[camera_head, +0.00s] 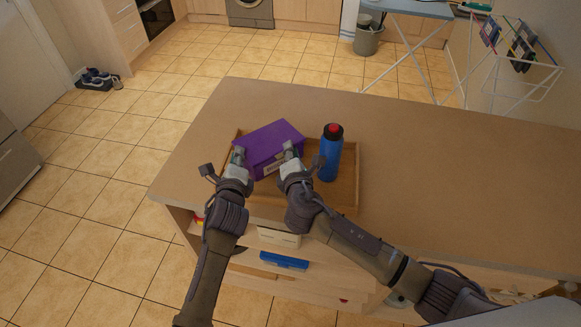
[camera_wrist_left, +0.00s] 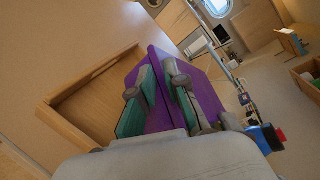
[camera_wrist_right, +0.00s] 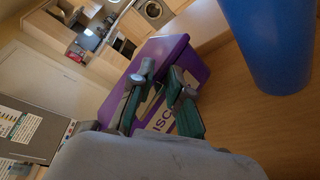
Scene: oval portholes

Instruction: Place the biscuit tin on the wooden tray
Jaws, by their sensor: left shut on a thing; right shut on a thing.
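The biscuit tin is a purple box (camera_head: 268,144) over the left part of the wooden tray (camera_head: 346,196). It also shows in the left wrist view (camera_wrist_left: 206,96) and, with part of a pale label, in the right wrist view (camera_wrist_right: 170,48). My left gripper (camera_head: 238,158) is shut on the tin's left near edge. My right gripper (camera_head: 291,152) is shut on its right near edge. The tin looks slightly tilted. I cannot tell whether its underside touches the tray.
A blue bottle with a red and black top (camera_head: 330,154) stands upright in the tray's right part, close to my right gripper. The counter (camera_head: 450,165) is clear to the right. Shelves with several items lie below the near edge.

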